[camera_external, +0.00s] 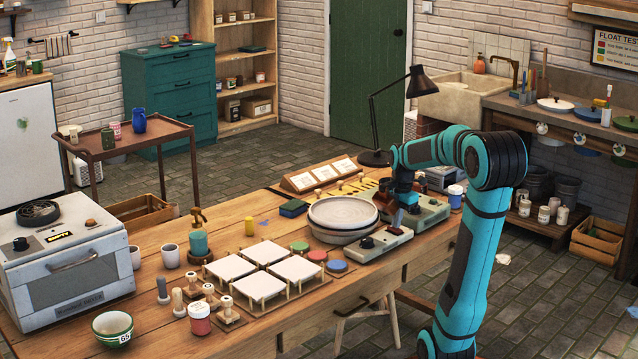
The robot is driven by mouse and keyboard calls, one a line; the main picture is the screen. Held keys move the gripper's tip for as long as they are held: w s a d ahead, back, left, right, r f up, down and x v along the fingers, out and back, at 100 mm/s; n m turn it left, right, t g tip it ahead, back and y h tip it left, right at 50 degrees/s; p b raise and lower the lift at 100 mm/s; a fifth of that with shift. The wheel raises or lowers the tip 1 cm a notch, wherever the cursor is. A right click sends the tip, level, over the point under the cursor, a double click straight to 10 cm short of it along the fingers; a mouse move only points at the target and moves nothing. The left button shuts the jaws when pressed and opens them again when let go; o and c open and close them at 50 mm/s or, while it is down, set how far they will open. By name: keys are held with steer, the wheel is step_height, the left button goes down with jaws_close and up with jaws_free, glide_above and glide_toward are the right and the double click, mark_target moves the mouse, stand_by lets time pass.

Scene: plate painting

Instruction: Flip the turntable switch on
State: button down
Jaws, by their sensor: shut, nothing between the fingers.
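The turntable (328,235) stands on the wooden table, with a pale round plate (343,212) on top of it. A light-coloured control box (378,246) sits at its front right, with a dark knob or switch (367,242) on its top. The switch's exact position is too small to tell. My gripper (397,227) points down over the right end of this box, right of the knob. It is shut and empty. I cannot tell whether its tips touch the box.
Square white tiles on stands (262,286) and coloured paint lids (316,255) lie left of the turntable. A grey-green device (430,212) stands close behind my gripper. A black desk lamp (374,157) rises behind. The table's front right is clear.

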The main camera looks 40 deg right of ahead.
step_height(320, 180, up, 14)
steer(key=s, duration=0.2)
steer(key=shift+f, duration=0.15)
stand_by(0.4)
steer(key=shift+w+t, duration=0.3)
steer(key=shift+w, duration=0.45)
steer(key=f, duration=0.4)
steer(key=w+f, duration=0.1)
steer(key=f, duration=0.4)
steer(key=w+f, duration=0.1)
steer(key=f, duration=0.3)
steer(key=shift+f, duration=0.4)
steer(key=shift+f, duration=0.1)
